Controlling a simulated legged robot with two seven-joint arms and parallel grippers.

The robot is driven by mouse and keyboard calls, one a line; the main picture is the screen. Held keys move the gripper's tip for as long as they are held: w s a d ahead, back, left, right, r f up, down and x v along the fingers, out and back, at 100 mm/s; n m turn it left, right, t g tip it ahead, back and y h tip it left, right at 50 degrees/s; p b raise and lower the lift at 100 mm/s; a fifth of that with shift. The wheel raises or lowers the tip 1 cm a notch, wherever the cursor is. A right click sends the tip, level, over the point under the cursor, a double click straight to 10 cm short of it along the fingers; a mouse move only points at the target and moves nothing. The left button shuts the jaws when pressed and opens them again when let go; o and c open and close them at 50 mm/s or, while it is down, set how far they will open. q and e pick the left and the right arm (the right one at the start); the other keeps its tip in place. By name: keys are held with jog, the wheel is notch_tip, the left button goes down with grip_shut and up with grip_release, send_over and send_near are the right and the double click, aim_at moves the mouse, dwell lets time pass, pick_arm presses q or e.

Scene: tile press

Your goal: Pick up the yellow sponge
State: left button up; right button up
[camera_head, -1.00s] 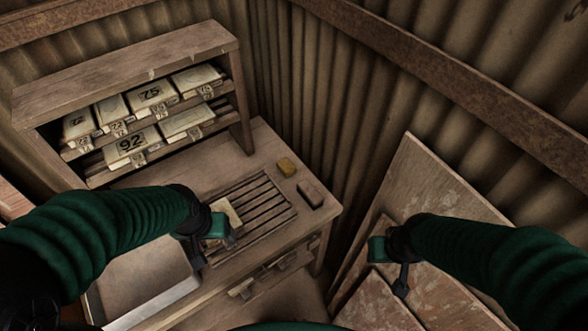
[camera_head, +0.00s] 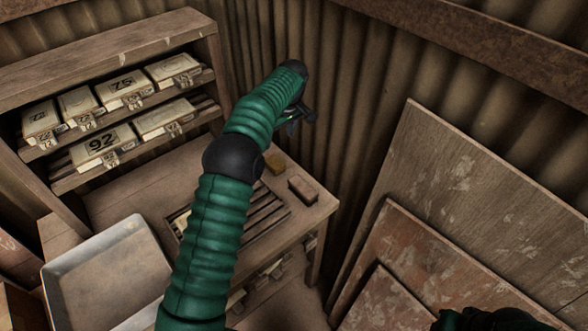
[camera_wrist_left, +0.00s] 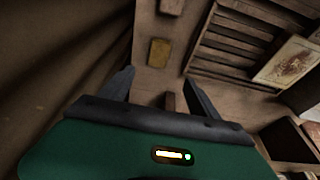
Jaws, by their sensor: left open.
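The yellow sponge (camera_head: 276,164) lies on the right end of the wooden bench, near the corrugated wall. In the left wrist view the sponge (camera_wrist_left: 160,52) lies flat, ahead of and between the fingertips, with clear space around it. My left gripper (camera_head: 300,118) is raised above and beyond the sponge, close to the wall. Its two fingers (camera_wrist_left: 160,82) are spread apart in the left wrist view, with the sponge outside them. Only a dark green part of my right arm shows at the bottom right of the head view; its gripper is out of sight.
A brown block (camera_head: 303,189) lies beside the sponge. A slatted rack (camera_head: 268,212) is set in the bench, partly hidden by my left arm. A shelf (camera_head: 212,52) holds numbered tile boxes at left. A metal tray (camera_head: 62,285) and leaning boards (camera_head: 440,180) flank the bench.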

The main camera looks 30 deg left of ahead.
aim_at(275, 162)
pick_arm(q)
jog(key=x, duration=1.6)
jog(key=shift+w+d+f+p, duration=0.1)
jog(key=shift+d+p, duration=0.2)
jog(key=shift+d, duration=0.1)
jog(key=c, duration=1.4)
notch_tip(275, 162, up, 10)
jog(key=shift+r, duration=0.1)
